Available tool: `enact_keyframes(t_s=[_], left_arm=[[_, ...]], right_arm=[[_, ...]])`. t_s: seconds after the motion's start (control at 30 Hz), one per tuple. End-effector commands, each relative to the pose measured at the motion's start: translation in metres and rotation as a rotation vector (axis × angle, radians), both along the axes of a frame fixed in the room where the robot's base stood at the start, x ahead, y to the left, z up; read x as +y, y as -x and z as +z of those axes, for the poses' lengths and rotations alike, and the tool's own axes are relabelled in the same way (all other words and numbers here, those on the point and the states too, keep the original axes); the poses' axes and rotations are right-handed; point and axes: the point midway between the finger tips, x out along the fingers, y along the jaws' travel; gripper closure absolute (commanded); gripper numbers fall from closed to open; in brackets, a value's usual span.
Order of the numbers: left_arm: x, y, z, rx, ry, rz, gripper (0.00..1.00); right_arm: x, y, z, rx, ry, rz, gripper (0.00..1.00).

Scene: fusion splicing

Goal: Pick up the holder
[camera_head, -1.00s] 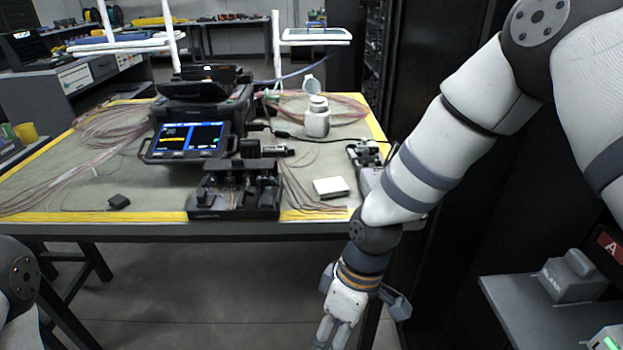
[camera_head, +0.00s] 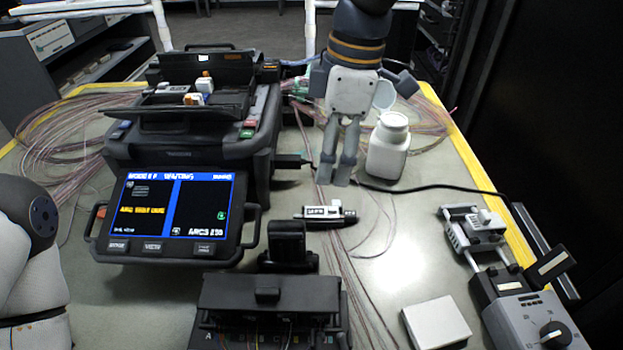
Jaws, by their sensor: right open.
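A small black-and-white piece (camera_head: 326,214), which looks like the holder, lies on the table mat to the right of the splicer's screen. My right gripper (camera_head: 334,180) comes down from the top of the view, fingers pointing down. Its fingers are open and empty, and its tips show just above the holder in the picture, with a small gap.
The fusion splicer (camera_head: 190,140) with its lit screen stands at left centre. A white bottle (camera_head: 388,146) stands right of my right gripper. A black tool tray (camera_head: 270,300), a white box (camera_head: 436,322) and a grey dial unit (camera_head: 535,325) are nearer. Thin cables cross the mat.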

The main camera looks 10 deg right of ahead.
Motion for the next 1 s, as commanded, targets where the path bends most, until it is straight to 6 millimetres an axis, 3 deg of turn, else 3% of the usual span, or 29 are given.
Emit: enact_keyframes(t_s=[0.2,0.47,0.7,0.9,1.0], left_arm=[[0.0,0.007,-0.004,0.021,0.0,0.0,0.6],[0.0,0.008,-0.007,0.028,0.0,0.0,0.6],[0.0,0.013,-0.011,0.042,0.0,-0.001,0.6],[0.0,0.012,-0.011,0.041,0.0,-0.001,0.6],[0.0,0.012,-0.011,0.04,0.0,-0.001,0.6]], right_arm=[[0.005,0.0,-0.047,0.011,0.002,-0.001,0.47],[0.008,-0.003,-0.076,0.004,0.001,-0.001,0.47],[0.01,-0.008,-0.119,0.007,0.002,0.0,0.47],[0.01,-0.009,-0.12,0.0,0.001,-0.001,0.47],[0.01,-0.009,-0.119,0.0,0.001,-0.001,0.67]])
